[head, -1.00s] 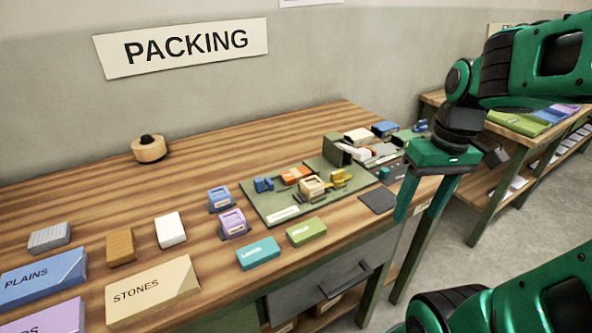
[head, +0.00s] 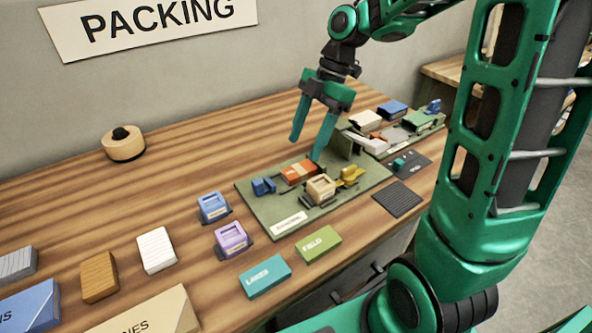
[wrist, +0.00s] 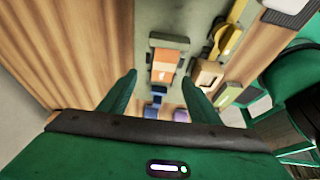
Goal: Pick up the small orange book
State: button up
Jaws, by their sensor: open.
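The small orange book (head: 299,172) lies at the back of a green board (head: 258,203) on the packing bench, in a dark holder. In the wrist view the orange book (wrist: 168,66) shows just beyond the fingertips, between their lines. My gripper (head: 306,148) is open and empty, pointing down above the back of the board, apart from the book. In the wrist view my gripper (wrist: 160,80) has its two fingers spread wide.
On the board, a blue item (head: 262,186) is left of the book, a tan block (head: 321,188) in front and a yellow item (head: 351,175) to the right. Bare wood lies behind the board.

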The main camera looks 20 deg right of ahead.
aim_at(299, 169)
jog(key=x, duration=0.5)
jog(key=shift+s+d+f, duration=0.2)
jog(key=shift+s+d, duration=0.1)
jog(key=shift+d, duration=0.05)
jog(key=shift+a+f, duration=0.2)
jog(key=shift+f, duration=0.35)
jog(key=c, duration=1.2)
